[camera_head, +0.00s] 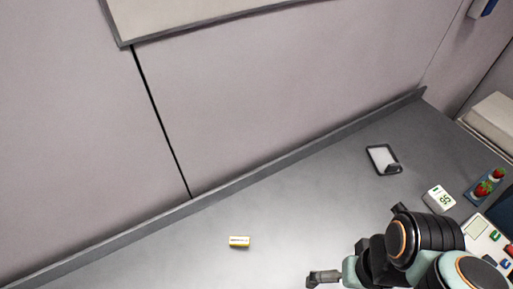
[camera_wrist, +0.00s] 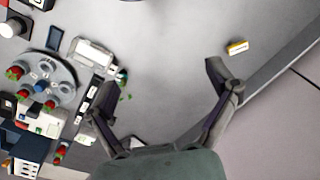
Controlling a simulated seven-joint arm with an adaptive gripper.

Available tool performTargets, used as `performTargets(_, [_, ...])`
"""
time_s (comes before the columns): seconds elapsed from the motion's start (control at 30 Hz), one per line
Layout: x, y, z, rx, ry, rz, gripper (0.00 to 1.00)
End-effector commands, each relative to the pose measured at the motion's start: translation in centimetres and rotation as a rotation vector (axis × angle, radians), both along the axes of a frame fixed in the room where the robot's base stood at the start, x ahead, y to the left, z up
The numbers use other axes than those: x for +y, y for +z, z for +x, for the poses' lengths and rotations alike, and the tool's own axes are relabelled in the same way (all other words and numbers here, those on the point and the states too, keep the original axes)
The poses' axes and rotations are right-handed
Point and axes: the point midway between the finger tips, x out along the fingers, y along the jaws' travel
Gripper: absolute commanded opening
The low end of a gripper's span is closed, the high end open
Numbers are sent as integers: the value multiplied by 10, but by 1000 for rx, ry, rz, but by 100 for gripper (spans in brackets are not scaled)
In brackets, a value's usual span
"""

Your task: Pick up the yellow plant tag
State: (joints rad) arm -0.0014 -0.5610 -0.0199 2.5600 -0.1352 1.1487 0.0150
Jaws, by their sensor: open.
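A small yellow piece with a white label (camera_head: 239,241), which looks like the plant tag, lies on the grey counter left of my gripper in the head view. It also shows in the wrist view (camera_wrist: 238,47), near the right finger's tip and slightly beyond it.
A round grey holder with berries (camera_wrist: 46,78) is at left in the wrist view. The counter's raised back edge (camera_head: 215,195) runs behind the tag. Counter around the tag is clear.

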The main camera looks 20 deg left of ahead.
Motion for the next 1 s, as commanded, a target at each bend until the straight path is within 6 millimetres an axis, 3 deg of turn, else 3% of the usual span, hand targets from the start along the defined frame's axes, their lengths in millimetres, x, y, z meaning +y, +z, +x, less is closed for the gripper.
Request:
performTargets(0.13, [0, 7, 29, -130, -134, 13, 87])
performTargets(0.27, [6, 17, 90, -280, -284, 46, 87])
performTargets(0.43, [46, -3, 150, -309, -298, 80, 87])
performTargets(0.53, [86, -32, 172, -282, -249, 87, 87])
performTargets(0.63, [133, -76, 176, -225, -157, 69, 87])
performTargets(0.73, [168, -120, 158, -144, -39, 23, 87])
performTargets(0.9, [193, -170, 113, -26, 109, -56, 87])
performTargets(1.0, [199, -178, 103, -11, 146, -68, 87])
